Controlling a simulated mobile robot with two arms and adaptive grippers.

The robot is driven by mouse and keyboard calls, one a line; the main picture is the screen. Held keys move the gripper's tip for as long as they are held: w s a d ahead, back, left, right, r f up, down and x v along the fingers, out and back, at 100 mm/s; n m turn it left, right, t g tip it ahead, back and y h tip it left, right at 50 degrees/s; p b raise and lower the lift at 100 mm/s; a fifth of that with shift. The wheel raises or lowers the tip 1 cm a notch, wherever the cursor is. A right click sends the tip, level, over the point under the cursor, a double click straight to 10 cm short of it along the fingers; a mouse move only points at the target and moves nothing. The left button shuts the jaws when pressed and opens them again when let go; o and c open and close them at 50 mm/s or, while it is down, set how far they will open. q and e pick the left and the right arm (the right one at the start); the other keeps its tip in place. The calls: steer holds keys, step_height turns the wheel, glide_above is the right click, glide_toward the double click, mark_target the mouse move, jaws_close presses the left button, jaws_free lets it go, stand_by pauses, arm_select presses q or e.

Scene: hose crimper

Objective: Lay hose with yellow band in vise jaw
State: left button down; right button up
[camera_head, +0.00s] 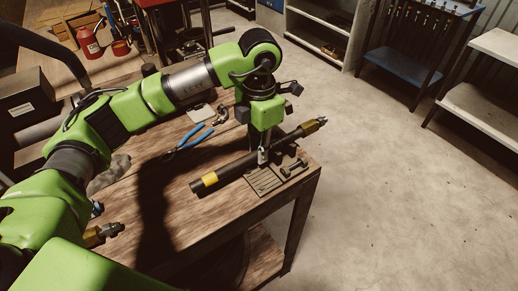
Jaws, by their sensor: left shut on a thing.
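The hose with the yellow band (235,168) is a dark, straight hose. Its yellow band is near the left end, and a brass-coloured fitting is at the right end. My left gripper (264,155) points down and is shut on the hose around its middle, near the table's right corner. A dark plate with a small metal piece (293,167) is just below the hose at that corner; it may be the vise, but I cannot tell its jaw clearly. Whether the hose touches it is also unclear. My right gripper is not in view.
The wooden table (190,215) has blue-handled pliers (187,140) behind the hose. Another brass fitting (98,235) lies near my left arm. A red container (88,42) is at the back left. The table's front middle is clear; open floor lies to the right.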

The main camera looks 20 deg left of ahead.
arm_select(q)
steer(key=shift+f, duration=0.1)
stand_by(0.6)
steer(key=c, duration=1.8)
jaws_free()
steer(key=shift+c, duration=0.2)
